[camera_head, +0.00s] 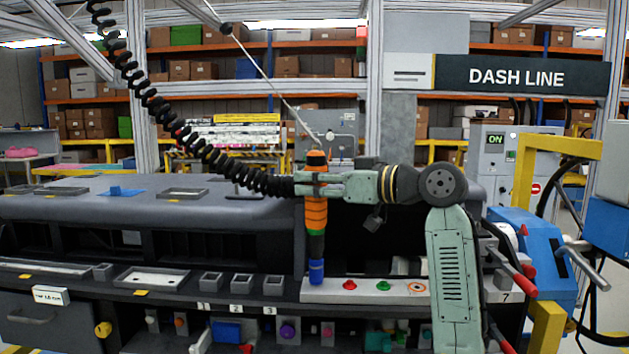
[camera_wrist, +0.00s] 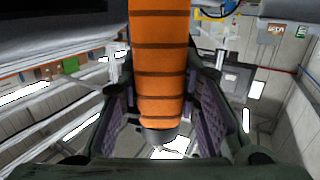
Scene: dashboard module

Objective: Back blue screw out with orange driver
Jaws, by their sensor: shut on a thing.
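My gripper (camera_head: 318,185) is shut on the orange driver (camera_head: 317,215), holding it upright over the white strip (camera_head: 383,291) at the front of the dashboard module. The driver has dark bands, and its orange handle fills the middle of the wrist view (camera_wrist: 160,70) between the purple-grey finger pads. The blue screw (camera_head: 316,271) stands on the left part of the white strip, directly below the driver. The driver's lower end appears to meet the blue screw; I cannot tell whether it is seated in it.
A red screw (camera_head: 349,285) and a green screw (camera_head: 383,285) sit on the strip, with an orange-ringed spot (camera_head: 417,287) beyond them. A black coiled cable (camera_head: 165,115) hangs to the left of my gripper. The dashboard top (camera_head: 150,205) carries several shallow trays.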

